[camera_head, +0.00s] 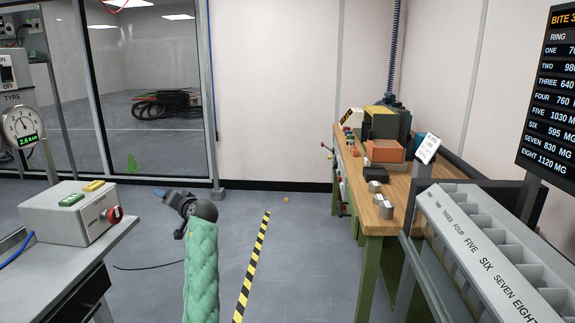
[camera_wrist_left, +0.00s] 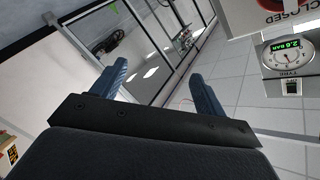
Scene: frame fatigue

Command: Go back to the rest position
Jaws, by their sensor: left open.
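My left arm, in a quilted green sleeve, rises from the bottom of the head view. Its dark left gripper (camera_head: 163,194) points to the left above the grey floor, apart from the bench and the cabinet. In the left wrist view the left gripper (camera_wrist_left: 158,72) shows two blue fingers spread wide with nothing between them. My right gripper is in neither view.
A grey cabinet with a control box (camera_head: 72,212) and pressure gauge (camera_head: 20,126) stands at left. A wooden workbench (camera_head: 396,190) and a numbered compartment rack (camera_head: 480,250) stand at right. Open floor with a yellow-black stripe (camera_head: 252,265) lies between.

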